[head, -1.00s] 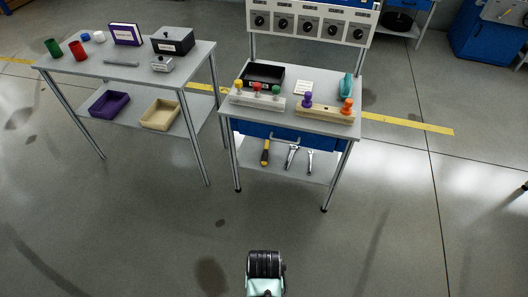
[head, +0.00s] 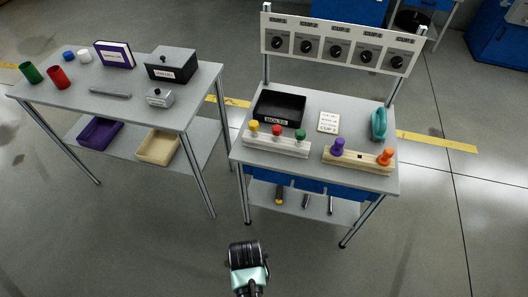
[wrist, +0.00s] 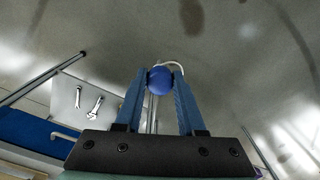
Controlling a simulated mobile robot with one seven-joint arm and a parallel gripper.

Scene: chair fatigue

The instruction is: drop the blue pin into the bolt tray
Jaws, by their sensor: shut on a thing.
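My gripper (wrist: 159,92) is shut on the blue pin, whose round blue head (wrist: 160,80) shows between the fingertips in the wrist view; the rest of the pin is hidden. In the head view my gripper (head: 246,248) is low, in front of the right table, and the pin cannot be seen there. The bolt tray (head: 279,108), black and open-topped with a white label, stands at the back left of the right table's top. It looks empty. My gripper is well apart from the tray.
A white rack (head: 270,146) with yellow, red and green pins stands in front of the tray. A wooden rack (head: 358,161) holds purple and orange pins. A teal object (head: 379,123) and a card (head: 328,122) lie behind. A dial panel (head: 337,47) rises above the table's back. Floor ahead is clear.

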